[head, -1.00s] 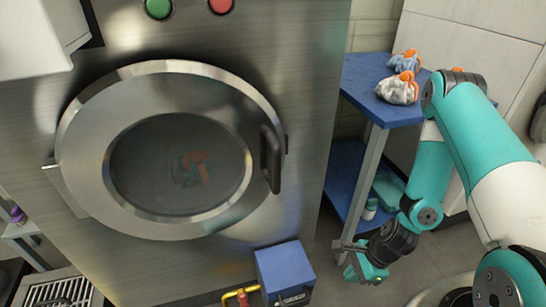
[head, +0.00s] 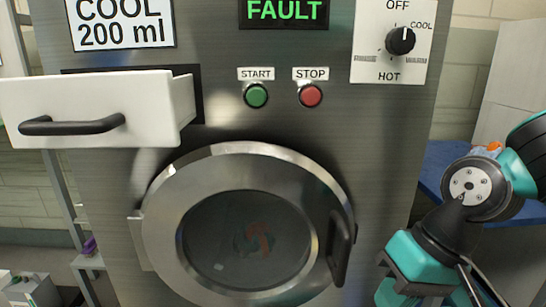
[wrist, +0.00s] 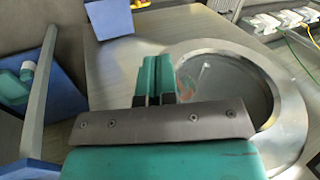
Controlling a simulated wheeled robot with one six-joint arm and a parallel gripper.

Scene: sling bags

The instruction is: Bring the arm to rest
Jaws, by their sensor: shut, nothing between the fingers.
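My gripper (head: 388,292) is at the lower right of the head view, right of the washer's round door (head: 158,210), with part of it cut off by the frame edge. In the wrist view, its two teal fingers (wrist: 155,78) are together with nothing between them. The door (wrist: 285,118) shows beyond them to the right, closed, with an orange and grey item (head: 258,240) blurred behind its glass. My arm is bent, its dark wrist joint in front of the blue shelf (head: 436,160).
The white drawer (head: 150,105) stands pulled out at the upper left. A display (head: 284,11) reads FAULT above the green start button (head: 256,95) and red stop button (head: 311,95). A dial (head: 400,40) is at upper right. A blue box (wrist: 105,17) shows in the wrist view.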

